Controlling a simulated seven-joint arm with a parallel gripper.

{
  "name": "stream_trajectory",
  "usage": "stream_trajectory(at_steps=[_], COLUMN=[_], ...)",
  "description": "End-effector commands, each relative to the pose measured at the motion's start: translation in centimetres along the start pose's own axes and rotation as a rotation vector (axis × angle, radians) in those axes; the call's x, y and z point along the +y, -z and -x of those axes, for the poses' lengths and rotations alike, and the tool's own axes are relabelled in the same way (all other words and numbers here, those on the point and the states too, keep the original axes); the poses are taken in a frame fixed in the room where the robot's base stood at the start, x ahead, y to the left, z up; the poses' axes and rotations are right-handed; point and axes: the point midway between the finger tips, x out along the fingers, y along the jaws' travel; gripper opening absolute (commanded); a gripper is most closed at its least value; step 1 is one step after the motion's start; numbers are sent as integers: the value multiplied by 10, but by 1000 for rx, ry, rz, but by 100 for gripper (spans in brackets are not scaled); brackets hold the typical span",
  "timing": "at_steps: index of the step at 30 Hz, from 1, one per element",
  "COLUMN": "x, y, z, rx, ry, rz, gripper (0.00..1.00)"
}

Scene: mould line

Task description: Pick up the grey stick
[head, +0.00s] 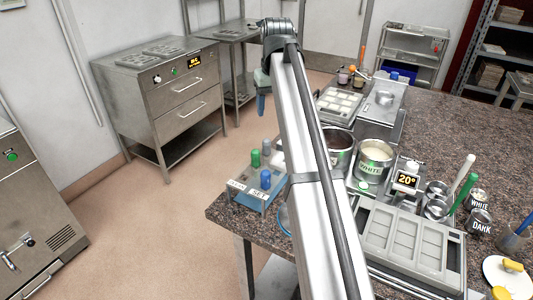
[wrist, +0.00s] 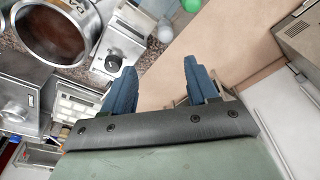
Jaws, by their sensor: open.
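No grey stick can be made out for certain. A pale grey upright piece (head: 277,160) stands at the back of a small clear-and-blue rack at the table's near left corner, partly beside my arm; it may be the grey stick. A pale rounded top (wrist: 165,31) in the wrist view may be the same piece. My gripper (head: 261,104) has blue fingers and hangs in the air beyond the rack, off the table's left edge. In the wrist view my gripper (wrist: 158,72) is open, with nothing between its fingers.
The rack (head: 247,194) also holds green (head: 255,158) and blue (head: 265,179) pieces. A pot marked WHITE (head: 375,159), a dark pot (wrist: 60,30), a 20° display (head: 406,180) and a mould tray (head: 410,243) crowd the table. The floor (head: 150,230) at left is clear.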

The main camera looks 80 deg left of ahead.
Motion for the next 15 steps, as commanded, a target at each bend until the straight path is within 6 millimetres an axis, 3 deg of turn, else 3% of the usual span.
stream_trajectory(at_steps=[8, 15], x=[-11, -11], y=[0, 0], z=[-12, -49], rx=[-5, -5], ry=[3, 3], rz=[10, 9], gripper=[59, 59])
